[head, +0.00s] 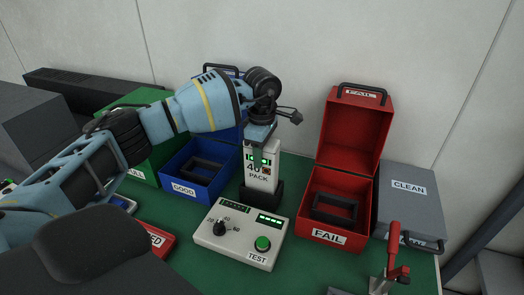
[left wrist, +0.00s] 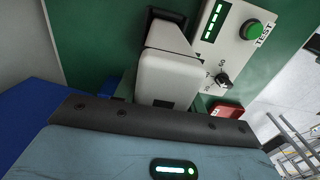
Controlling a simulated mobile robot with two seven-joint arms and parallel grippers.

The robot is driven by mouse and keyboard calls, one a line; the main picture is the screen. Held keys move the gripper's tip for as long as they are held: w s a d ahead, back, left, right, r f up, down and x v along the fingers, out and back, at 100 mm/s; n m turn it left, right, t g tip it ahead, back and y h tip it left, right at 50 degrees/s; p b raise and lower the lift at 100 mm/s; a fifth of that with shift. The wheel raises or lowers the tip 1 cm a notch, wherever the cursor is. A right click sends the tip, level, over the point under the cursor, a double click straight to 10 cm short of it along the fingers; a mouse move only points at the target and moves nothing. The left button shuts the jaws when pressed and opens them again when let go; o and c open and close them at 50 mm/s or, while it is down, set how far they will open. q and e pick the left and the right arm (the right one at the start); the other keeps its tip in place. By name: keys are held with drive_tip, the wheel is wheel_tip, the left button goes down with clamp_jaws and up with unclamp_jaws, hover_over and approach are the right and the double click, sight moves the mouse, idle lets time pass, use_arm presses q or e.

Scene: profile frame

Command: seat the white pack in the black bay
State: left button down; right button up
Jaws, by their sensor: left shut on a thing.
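The white pack (head: 261,183), labelled "40 PACK", stands upright with green lights near its top. My left gripper (head: 261,139) comes from above and is shut on the pack's top end. The black bay (head: 276,193) is at the back of the white tester (head: 240,232), and the pack's lower end is at its mouth, with the bay's walls beside it. I cannot tell how deep the pack sits. In the left wrist view the pack (left wrist: 168,82) points toward the black bay (left wrist: 163,22). My right gripper is not in view.
A blue GOOD box (head: 186,186) stands open at the left, a red FAIL box (head: 319,236) with raised lid at the right. A grey CLEAN box (head: 409,205) is beyond it. A red-handled clamp (head: 393,262) stands front right.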

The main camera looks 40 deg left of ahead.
use_arm(q)
drive_tip(key=shift+f, duration=0.85)
drive_tip(key=c, duration=0.9)
unclamp_jaws()
drive_tip(key=shift+o, duration=0.8)
wheel_tip(320, 180, up, 8)
drive_tip(key=shift+f+b, duration=0.1)
drive_tip(key=shift+b, duration=0.25)
